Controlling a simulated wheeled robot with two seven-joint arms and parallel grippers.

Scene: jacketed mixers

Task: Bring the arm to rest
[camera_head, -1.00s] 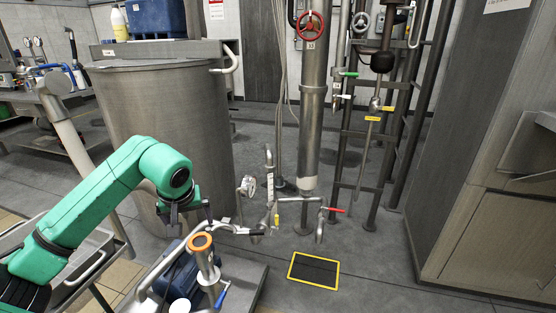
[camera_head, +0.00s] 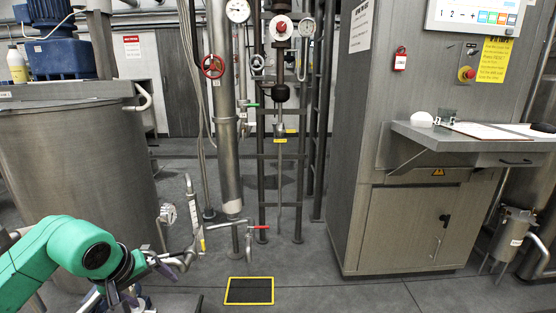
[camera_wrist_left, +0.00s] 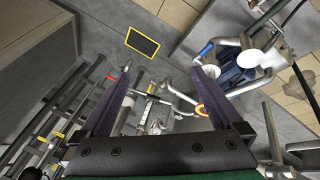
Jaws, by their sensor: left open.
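My green left arm comes in at the lower left of the head view. Its gripper (camera_head: 158,284) is low in front of the large steel vessel (camera_head: 80,180), near thin pipework. In the left wrist view my left gripper (camera_wrist_left: 160,76) has its two dark purple fingers spread wide, with nothing held between them. Pipes and valves show beyond and between the fingers. I cannot tell whether the fingers touch any of them. My right gripper is in neither view.
A yellow-edged black floor plate (camera_head: 249,290) lies right of the gripper. A vertical pipe (camera_head: 224,120) with a red handwheel (camera_head: 212,66) stands behind. A grey control cabinet (camera_head: 400,225) with a shelf (camera_head: 470,138) stands right. A blue-handled pump assembly (camera_wrist_left: 235,62) is near the right finger.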

